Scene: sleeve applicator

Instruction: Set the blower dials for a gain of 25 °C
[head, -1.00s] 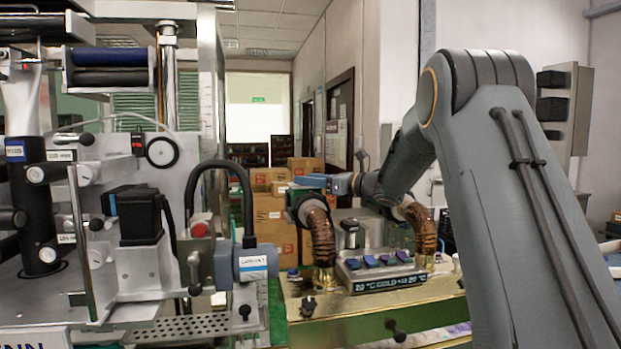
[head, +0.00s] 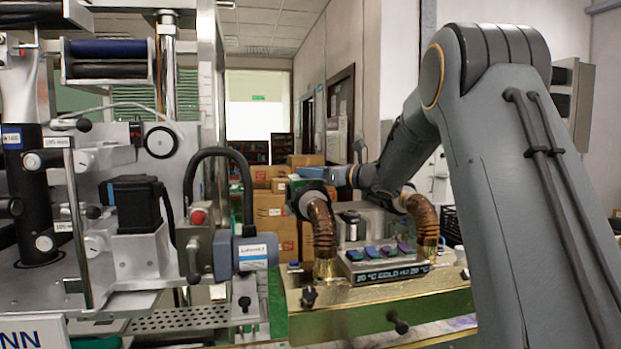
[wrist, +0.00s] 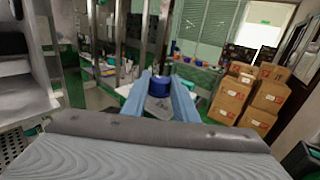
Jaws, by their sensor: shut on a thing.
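The blower's control box (head: 355,278) stands on the brass-coloured bench between two brown ribbed hoses. Several blue, purple and teal dials (head: 378,252) sit on its top. Its dark display (head: 392,274) appears to read 20 °C, COLD, a small middle figure I cannot read surely, and 20 °C. My gripper (head: 305,180) is raised behind the left hose, above and left of the dials and apart from them. In the wrist view its pale blue fingers (wrist: 166,92) are shut on a dark blue round thing (wrist: 158,86). The dials are not seen there.
The left hose (head: 322,232) and right hose (head: 424,222) rise on either side of the control box. The applicator machine with a grey motor (head: 245,262) fills the left. Cardboard boxes (head: 270,222) are stacked behind. The bench front (head: 370,318) carries a black knob.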

